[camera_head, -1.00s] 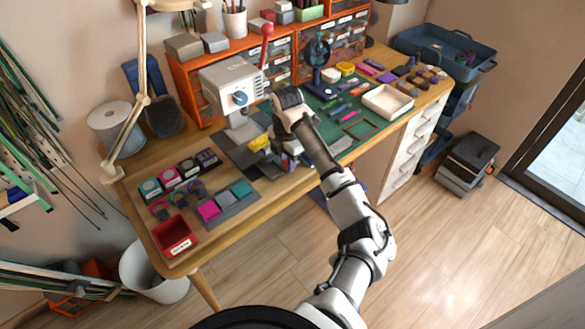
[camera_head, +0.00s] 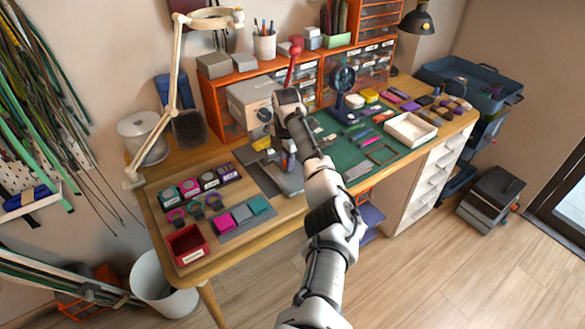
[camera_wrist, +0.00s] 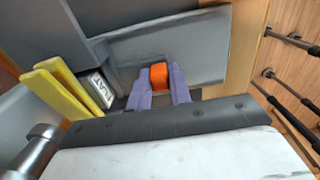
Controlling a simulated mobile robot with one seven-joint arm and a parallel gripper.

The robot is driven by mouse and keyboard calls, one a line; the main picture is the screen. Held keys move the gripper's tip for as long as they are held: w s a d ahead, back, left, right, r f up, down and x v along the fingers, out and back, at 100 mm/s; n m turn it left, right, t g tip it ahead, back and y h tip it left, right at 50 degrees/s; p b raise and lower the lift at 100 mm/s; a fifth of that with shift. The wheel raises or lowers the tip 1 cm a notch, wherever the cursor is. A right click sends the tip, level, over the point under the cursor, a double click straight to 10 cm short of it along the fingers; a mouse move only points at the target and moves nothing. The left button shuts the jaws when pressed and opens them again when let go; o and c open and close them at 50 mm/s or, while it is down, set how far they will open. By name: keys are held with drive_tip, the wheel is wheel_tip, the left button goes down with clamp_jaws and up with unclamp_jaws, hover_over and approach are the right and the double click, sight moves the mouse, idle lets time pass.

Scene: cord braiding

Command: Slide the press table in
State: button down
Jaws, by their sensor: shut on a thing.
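The press (camera_head: 245,102) is a pale grey box with a red-knobbed lever (camera_head: 293,62) on the left half of the bench. Its press table is a flat grey plate (camera_head: 289,183) at the front, partly hidden by my arm in the head view. In the wrist view the grey plate (camera_wrist: 205,45) carries an orange grip (camera_wrist: 159,74). My gripper (camera_wrist: 161,83) has its purple fingers on either side of the orange grip and is shut on it. In the head view the fingers (camera_head: 288,160) are small and the grip is hidden.
Yellow strips (camera_wrist: 62,90) and a small labelled block (camera_wrist: 98,90) lie beside the plate. A green mat (camera_head: 350,155), a white tray (camera_head: 411,129) and a magnifier stand (camera_head: 342,90) are to the right. A red bin (camera_head: 187,246) sits at the bench's front left.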

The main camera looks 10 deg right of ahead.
drive_tip(key=shift+w+r, duration=0.15)
drive_tip(key=shift+w, duration=0.25)
drive_tip(key=c, duration=1.3)
unclamp_jaws()
drive_tip(key=shift+a, duration=0.1)
drive_tip(key=shift+s, duration=0.1)
